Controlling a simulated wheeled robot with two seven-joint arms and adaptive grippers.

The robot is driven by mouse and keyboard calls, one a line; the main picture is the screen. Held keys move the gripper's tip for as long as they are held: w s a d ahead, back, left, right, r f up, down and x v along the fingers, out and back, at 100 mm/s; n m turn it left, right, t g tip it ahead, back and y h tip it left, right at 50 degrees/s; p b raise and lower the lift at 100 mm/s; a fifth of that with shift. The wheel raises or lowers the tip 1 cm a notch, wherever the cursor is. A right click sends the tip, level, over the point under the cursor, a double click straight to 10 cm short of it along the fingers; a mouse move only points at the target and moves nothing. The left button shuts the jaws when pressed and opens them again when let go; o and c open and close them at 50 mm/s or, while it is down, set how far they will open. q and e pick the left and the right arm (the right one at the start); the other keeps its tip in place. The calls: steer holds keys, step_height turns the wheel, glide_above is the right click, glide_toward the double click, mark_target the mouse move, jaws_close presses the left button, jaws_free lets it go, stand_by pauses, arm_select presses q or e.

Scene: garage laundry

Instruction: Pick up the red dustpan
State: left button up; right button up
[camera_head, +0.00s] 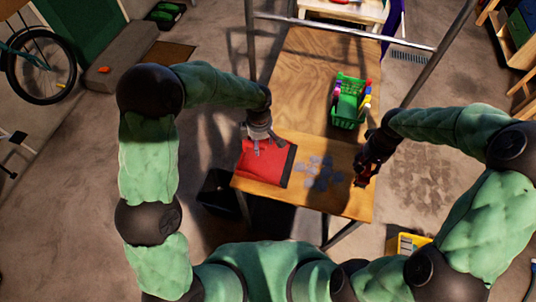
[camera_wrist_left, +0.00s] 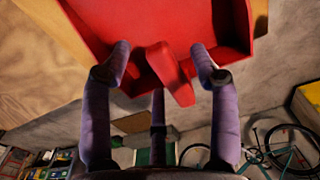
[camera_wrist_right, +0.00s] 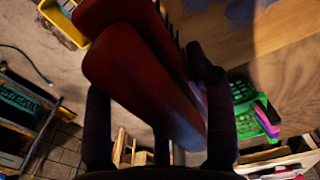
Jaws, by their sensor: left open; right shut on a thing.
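The red dustpan (camera_head: 262,166) lies on the wooden table (camera_head: 315,60) at its near left corner. In the left wrist view the dustpan (camera_wrist_left: 150,22) fills the top, and its short handle (camera_wrist_left: 170,72) points between my fingers. My left gripper (camera_head: 262,140) is open at the handle side of the dustpan; the handle lies between the spread fingers, with gaps on both sides. My right gripper (camera_head: 364,172) is at the table's right edge, shut on a dark red brush (camera_wrist_right: 150,75) with dark bristles along one side.
Several flat grey-blue bits (camera_head: 318,174) lie on the table between my grippers. A green basket (camera_head: 347,102) with colourful bottles stands farther back. A metal frame (camera_head: 345,35) rises around the table. A black bin (camera_head: 220,190) and a yellow crate (camera_head: 405,243) are on the floor.

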arm_select(q)
steer(key=shift+f, duration=0.6)
jaws_close()
steer(key=shift+r, duration=0.1)
step_height(320, 180, up, 9)
steer(key=shift+f, duration=0.15)
step_height(320, 180, down, 6)
steer(key=shift+r, duration=0.1)
steer(key=shift+f, duration=0.2)
steer(key=shift+f, duration=1.2)
steer(key=shift+f, duration=0.1)
